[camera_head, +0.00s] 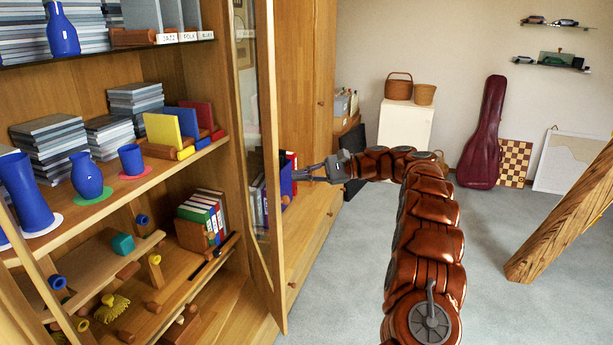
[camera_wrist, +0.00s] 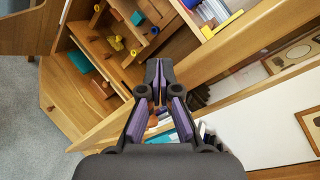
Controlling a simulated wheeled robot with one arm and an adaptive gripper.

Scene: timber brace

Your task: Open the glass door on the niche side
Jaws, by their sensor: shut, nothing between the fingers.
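The wood-framed glass door (camera_head: 276,235) on the niche side stands out from the cabinet front, seen nearly edge-on in the head view. The open shelves lie to its left. My gripper (camera_head: 303,173) is at the right, outer side of this door, at about mid-height, pointing left. In the wrist view my gripper (camera_wrist: 158,78) has its fingers together with nothing between them. I cannot tell whether the fingertips touch the door. Blue and red binders (camera_head: 289,178) stand in the niche behind the door and fingertips, partly hidden.
Shelves left of the door hold blue vases (camera_head: 87,176), books (camera_head: 50,145) and wooden pegs. A slanted timber brace (camera_head: 560,215) stands at the right. A red guitar case (camera_head: 484,135) leans on the back wall. Grey carpet (camera_head: 500,310) is clear between.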

